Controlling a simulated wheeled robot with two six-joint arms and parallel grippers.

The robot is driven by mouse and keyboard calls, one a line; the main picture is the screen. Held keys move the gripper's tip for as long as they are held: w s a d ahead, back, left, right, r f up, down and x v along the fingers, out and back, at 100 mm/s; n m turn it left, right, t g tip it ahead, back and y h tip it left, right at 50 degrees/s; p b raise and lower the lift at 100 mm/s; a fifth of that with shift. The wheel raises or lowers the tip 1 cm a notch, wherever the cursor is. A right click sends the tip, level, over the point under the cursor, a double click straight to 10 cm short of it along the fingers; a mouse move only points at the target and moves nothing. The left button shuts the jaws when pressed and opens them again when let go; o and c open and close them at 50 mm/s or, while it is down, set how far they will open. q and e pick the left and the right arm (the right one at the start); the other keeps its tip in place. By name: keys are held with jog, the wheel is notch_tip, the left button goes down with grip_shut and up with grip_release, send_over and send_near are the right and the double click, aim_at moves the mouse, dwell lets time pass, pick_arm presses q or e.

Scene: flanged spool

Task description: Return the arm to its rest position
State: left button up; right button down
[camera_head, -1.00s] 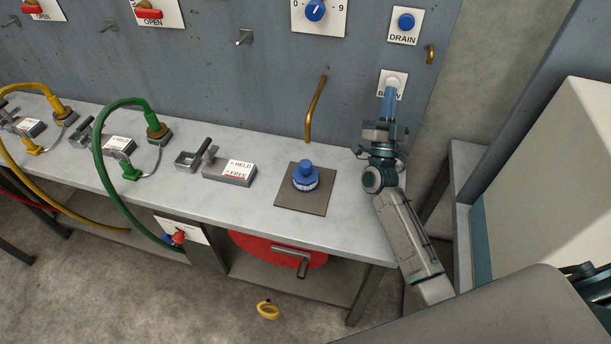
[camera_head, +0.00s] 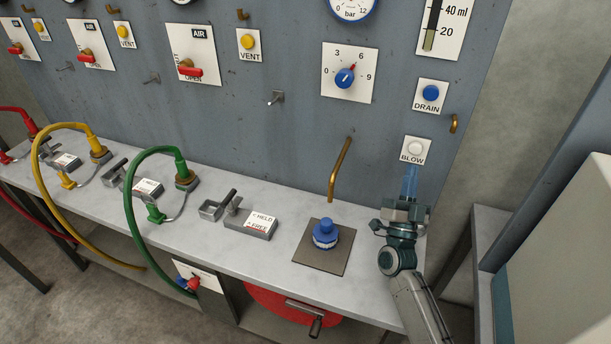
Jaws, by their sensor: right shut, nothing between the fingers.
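My right gripper (camera_head: 410,182) is shut and empty, its blue fingers pointing up the panel just below the white BLOW button (camera_head: 416,149). The fingertips overlap the lower edge of the BLOW plate in the picture; I cannot tell whether they touch it. My right arm (camera_head: 415,300) comes up from the lower right, past the bench's right end. A blue flanged spool (camera_head: 325,234) stands upright on a brown square plate (camera_head: 308,258) on the bench, left of the gripper and apart from it. My left gripper is not in view.
A brass spout (camera_head: 341,168) sticks out above the spool. A grey clamp block (camera_head: 250,224) and green (camera_head: 130,215) and yellow (camera_head: 48,195) hoses lie along the bench (camera_head: 225,262). The DRAIN button (camera_head: 431,93) and brass hook (camera_head: 454,124) are near the gripper.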

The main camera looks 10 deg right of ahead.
jog(key=s+a+f+n+g+y, duration=0.4)
jog(key=a+f+n+g+y, duration=0.1)
jog(key=a+f+n+y, duration=0.15)
jog(key=s+a+f+n+g+y, duration=0.4)
jog(key=a+f+n+g+y, duration=0.1)
jog(key=f+n+y, duration=0.25)
jog(key=s+f+g, duration=0.1)
jog(key=s, duration=0.2)
jog(key=s+f+g, duration=0.2)
jog(key=s, duration=0.1)
jog(key=s+d+f+g, duration=0.1)
jog(key=s+g, duration=0.1)
jog(key=s, duration=0.1)
jog(key=shift+s+f+h, duration=0.15)
jog(key=shift+f+h, duration=0.25)
jog(key=s+d+f+g+h, duration=0.25)
jog(key=s+g, duration=0.35)
jog(key=s, duration=0.7)
notch_tip(320, 180, down, 30)
jog(key=d+g, duration=0.1)
jog(key=d, duration=0.2)
jog(key=s+f+m+g, duration=0.1)
jog(key=s+f, duration=1.7)
jog(key=shift+s+d+f, duration=0.2)
jog(key=shift+s+d, duration=0.2)
jog(key=shift+d, duration=0.05)
